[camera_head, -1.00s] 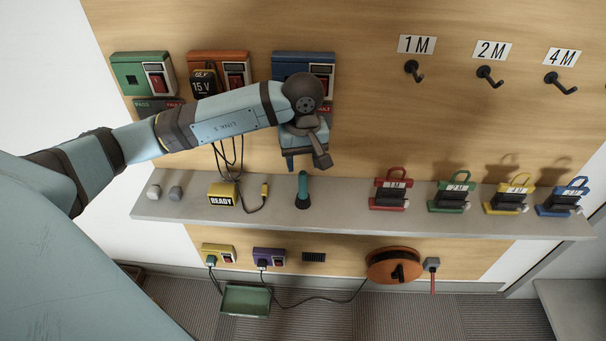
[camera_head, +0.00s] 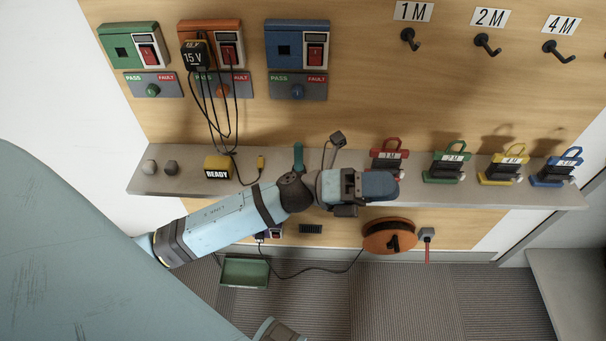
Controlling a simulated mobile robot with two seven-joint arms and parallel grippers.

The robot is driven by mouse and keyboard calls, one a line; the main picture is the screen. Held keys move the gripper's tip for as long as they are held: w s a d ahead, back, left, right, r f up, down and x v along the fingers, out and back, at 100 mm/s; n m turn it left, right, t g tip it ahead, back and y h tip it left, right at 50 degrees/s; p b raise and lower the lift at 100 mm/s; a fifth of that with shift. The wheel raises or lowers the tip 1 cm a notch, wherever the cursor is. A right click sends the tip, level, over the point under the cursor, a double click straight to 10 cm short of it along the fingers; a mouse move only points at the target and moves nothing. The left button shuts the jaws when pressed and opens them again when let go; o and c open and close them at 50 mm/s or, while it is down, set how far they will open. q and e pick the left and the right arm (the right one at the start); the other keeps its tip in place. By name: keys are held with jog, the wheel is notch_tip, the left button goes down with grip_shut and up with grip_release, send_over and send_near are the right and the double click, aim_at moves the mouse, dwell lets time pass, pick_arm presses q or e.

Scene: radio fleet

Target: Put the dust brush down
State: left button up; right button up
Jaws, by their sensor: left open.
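The dust brush (camera_head: 298,156) stands upright on the grey shelf (camera_head: 140,183), its teal handle showing. Its lower end is hidden behind my left arm. My left gripper (camera_head: 366,190) is open, to the right of the brush and apart from it. It hangs in front of the shelf's front edge, below the red-handled block, as seen in the head view. A small grey piece on thin dark strands (camera_head: 337,139) shows just above the gripper; I cannot tell what it is. My right gripper is not in view.
Red (camera_head: 388,154), green (camera_head: 447,168), yellow (camera_head: 503,170) and blue (camera_head: 557,173) handled blocks stand on the shelf's right. A yellow READY box (camera_head: 217,167) and cables lie to the left. An orange reel (camera_head: 388,236) is below. Shelf room left of the brush looks narrow.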

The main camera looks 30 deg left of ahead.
pick_arm(q)
jog(key=s+a+f+n+t+y, duration=0.1)
jog(key=a+f+n+t+y, duration=0.45)
jog(key=n, duration=0.75)
jog(key=a+f+n+t+y, duration=0.25)
jog(key=f+n+y, duration=0.6)
jog(key=n, duration=0.45)
jog(key=s+f+n+g+y, duration=0.3)
jog(key=s+f+n+g, duration=0.2)
jog(key=s+f+n, duration=0.3)
notch_tip(320, 180, down, 3)
jog(key=shift+s+a+f+n+g, duration=0.1)
jog(key=shift+s+a+n+g, duration=0.25)
jog(key=shift+s, duration=0.5)
